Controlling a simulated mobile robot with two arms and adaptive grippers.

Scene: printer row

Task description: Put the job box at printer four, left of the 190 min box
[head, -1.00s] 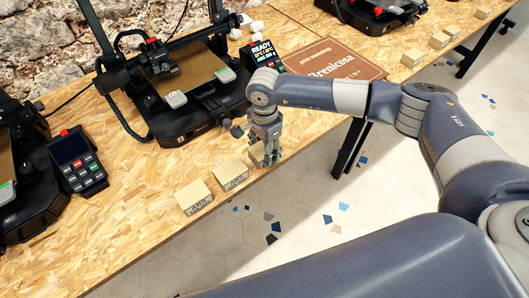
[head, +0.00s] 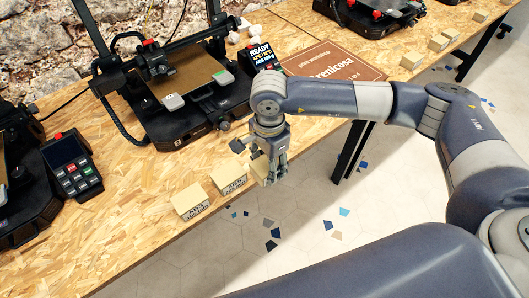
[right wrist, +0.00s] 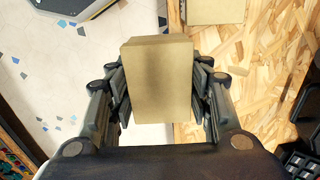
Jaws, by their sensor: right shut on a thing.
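My right gripper (head: 272,172) is shut on a tan job box (head: 259,168) at the front edge of the table, in front of a printer. The gripper hides much of this box in the head view. In the right wrist view the held box (right wrist: 157,85) sits between both fingers, over the table's edge with floor to the left. Two more tan boxes with dark printed labels stand along the front edge to the left: a nearer one (head: 190,200) and one closer to the gripper (head: 228,177). Their label text is too small to read surely. My left gripper is not in view.
The printer (head: 185,95) with a lit READY display (head: 262,56) stands behind the gripper. A brown workshop sign (head: 325,65) lies to the right. Another control panel (head: 72,163) is at the left. More boxes (head: 438,43) stand at the far right. Front-left table is bare.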

